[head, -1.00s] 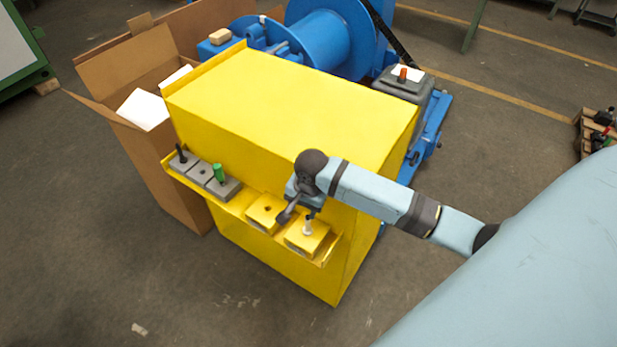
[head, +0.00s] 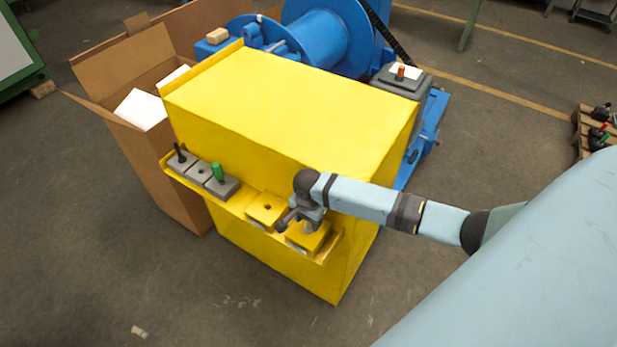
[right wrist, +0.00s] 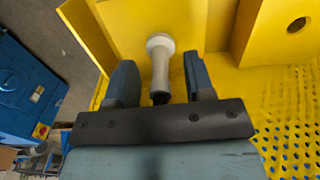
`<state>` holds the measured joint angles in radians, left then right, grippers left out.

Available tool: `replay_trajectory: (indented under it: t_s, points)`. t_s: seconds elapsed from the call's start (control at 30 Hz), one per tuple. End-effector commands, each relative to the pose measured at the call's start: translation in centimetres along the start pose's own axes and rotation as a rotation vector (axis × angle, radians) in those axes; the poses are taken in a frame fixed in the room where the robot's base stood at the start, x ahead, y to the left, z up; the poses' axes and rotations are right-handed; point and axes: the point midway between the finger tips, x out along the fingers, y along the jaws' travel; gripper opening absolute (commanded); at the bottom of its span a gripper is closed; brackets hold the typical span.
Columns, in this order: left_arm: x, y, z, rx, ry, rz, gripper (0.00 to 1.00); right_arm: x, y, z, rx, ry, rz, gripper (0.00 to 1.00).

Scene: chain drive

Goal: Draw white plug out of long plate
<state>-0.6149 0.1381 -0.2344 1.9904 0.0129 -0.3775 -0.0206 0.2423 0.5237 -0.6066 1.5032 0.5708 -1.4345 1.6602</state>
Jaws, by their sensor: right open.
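The white plug (right wrist: 160,68) stands in a yellow block (head: 304,240) at the right end of the yellow ledge. In the right wrist view the plug has a wider, round pale collar at the block face and a narrower shaft with a dark end. My right gripper (head: 303,217) is open, with one finger on each side of the plug's shaft. Gaps show between the shaft and both fingers. In the head view the gripper mostly hides the plug. I cannot tell for sure which piece is the long plate. My left gripper is not in view.
A second yellow block (head: 266,208) with an empty hole sits left of the plug's block. Further left, grey blocks (head: 198,172) hold a black peg (head: 180,153) and a green peg (head: 218,172). The large yellow cabinet (head: 290,105) rises behind the ledge.

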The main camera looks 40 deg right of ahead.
Motion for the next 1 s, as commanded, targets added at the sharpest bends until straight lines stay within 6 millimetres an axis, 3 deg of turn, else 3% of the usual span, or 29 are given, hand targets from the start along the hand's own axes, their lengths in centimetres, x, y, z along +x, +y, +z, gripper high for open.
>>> replay_trajectory:
  t_s: [0.13, 0.43, 0.47, 0.67, 1.0]
  points:
    - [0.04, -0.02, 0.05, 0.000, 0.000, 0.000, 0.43, 1.06, 0.00, 0.03, -0.001, 0.000, 0.001, 0.48]
    - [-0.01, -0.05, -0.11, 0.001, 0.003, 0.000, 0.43, 1.28, -0.01, 0.03, -0.001, 0.000, -0.001, 0.48]
    - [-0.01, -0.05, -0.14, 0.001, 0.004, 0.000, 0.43, 1.28, -0.01, 0.03, -0.001, 0.000, -0.001, 0.46]
    - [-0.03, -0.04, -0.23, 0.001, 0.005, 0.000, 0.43, 1.27, 0.00, 0.02, -0.001, 0.000, -0.001, 0.00]
    - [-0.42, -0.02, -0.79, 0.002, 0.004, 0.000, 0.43, 0.59, 0.00, 0.02, -0.001, 0.000, -0.001, 0.00]
